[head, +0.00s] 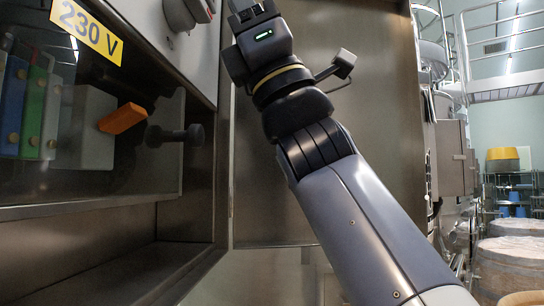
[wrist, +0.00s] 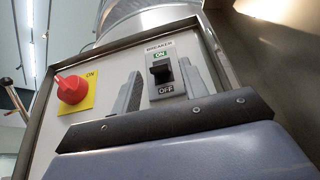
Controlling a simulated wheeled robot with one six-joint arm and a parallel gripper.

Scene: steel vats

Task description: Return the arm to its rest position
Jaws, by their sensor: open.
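My arm reaches up through the middle of the head view. My gripper (head: 250,8) is at the top edge, near the upper control box, and its tips are partly cut off there. In the wrist view my gripper (wrist: 159,70) has its two grey fingers apart, with nothing held between them. A breaker switch (wrist: 166,88) marked ON and OFF shows behind and between the fingers. Whether the fingers touch the panel cannot be told.
A red knob (wrist: 71,89) on a yellow plate is left of the breaker. In the head view, an open cabinet under a 230 V label (head: 86,29) holds an orange handle (head: 122,118) and a dark knob (head: 175,135). Vats (head: 508,262) stand at right.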

